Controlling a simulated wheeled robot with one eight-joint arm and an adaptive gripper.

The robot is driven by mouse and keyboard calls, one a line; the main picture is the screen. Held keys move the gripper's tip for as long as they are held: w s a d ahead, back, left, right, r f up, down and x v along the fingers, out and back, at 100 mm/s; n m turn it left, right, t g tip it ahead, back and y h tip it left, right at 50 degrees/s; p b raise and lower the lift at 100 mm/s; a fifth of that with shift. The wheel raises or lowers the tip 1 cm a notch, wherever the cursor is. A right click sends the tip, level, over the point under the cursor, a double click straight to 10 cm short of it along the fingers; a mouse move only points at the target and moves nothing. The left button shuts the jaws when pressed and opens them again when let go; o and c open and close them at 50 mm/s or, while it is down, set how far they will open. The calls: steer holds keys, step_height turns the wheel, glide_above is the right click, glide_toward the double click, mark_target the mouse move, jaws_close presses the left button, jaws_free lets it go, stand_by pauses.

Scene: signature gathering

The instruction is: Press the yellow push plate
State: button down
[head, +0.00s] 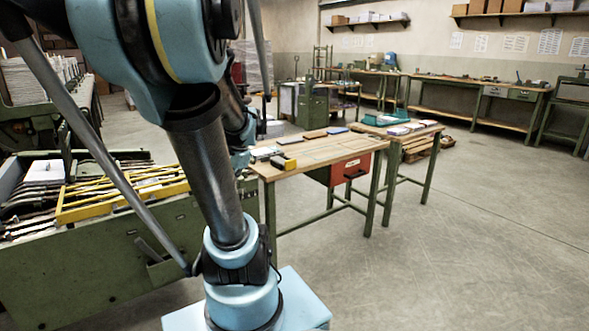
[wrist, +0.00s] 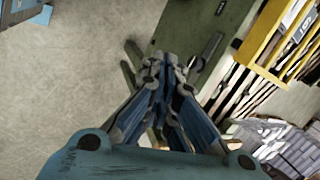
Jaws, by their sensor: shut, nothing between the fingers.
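A yellow barred frame (head: 122,193) lies across the top of a long green machine (head: 95,268) at the left of the head view. The wrist view shows its flat yellow edge (wrist: 262,45) at the upper right. I cannot tell which yellow part is the push plate. My gripper (wrist: 167,64) points toward the green machine's side, which shows beyond the fingertips in the wrist view. The fingers are together and empty. The yellow edge is right of the fingertips, apart from them. In the head view my arm hides the gripper.
A wooden workbench (head: 325,152) with a red drawer (head: 350,168) stands right of my arm. A yellow-and-black item (head: 283,163) lies on its near left corner. Stacks of paper (wrist: 290,148) show at the wrist view's lower right. Open floor (head: 470,230) fills the right side.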

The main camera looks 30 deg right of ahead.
steer(key=w+d+m+t, duration=0.1)
steer(key=w+d+m, duration=0.1)
steer(key=d+m, duration=0.35)
steer(key=w+d+r+m+t, duration=0.1)
steer(key=w+d+m, duration=0.2)
steer(key=d, duration=0.5)
steer(key=w+d+m+t, duration=0.1)
steer(key=w+d+m, duration=0.1)
steer(key=d+m, duration=0.3)
steer(key=s+d+f+m+t+h, duration=0.1)
steer(key=d+m, duration=0.6)
steer(key=d, duration=1.1)
steer(key=shift+s+d+f+t, duration=0.25)
steer(key=shift+s+d+t, duration=0.1)
steer(key=shift+t, duration=0.15)
steer(key=shift+w, duration=0.1)
steer(key=shift+w+r+x, duration=0.3)
steer(key=shift+x, duration=1.8)
steer(key=shift+w+r+x, duration=0.35)
steer(key=shift+x, duration=1.8)
steer(key=shift+w+r+x, duration=0.3)
steer(key=shift+x, duration=1.8)
steer(key=shift+d, duration=0.1)
